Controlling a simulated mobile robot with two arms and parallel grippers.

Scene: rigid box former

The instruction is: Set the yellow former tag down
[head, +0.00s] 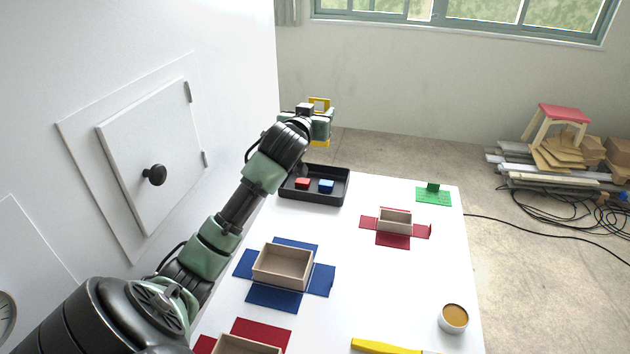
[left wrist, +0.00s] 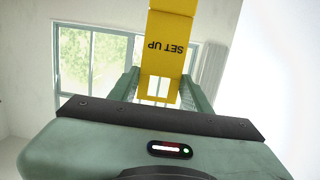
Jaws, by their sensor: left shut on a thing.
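The yellow former tag (left wrist: 168,45) is held between the fingers of my left gripper (left wrist: 163,88). In the left wrist view it carries the words "SET UP", which read upside down. In the head view parts of the yellow tag (head: 319,103) show above and below my left gripper (head: 322,124). The gripper is shut on it, raised in the air around the far end of the white table, near the black tray. Much of the tag is hidden by the gripper in the head view. My right gripper is not in view.
The black tray (head: 333,199) holds a red block (head: 302,183) and a blue block (head: 326,186). On the white table (head: 370,285) lie box frames on blue and red sheets, a green piece (head: 433,196), a cup (head: 453,319) and a yellow-handled tool (head: 380,346). A white wall stands left.

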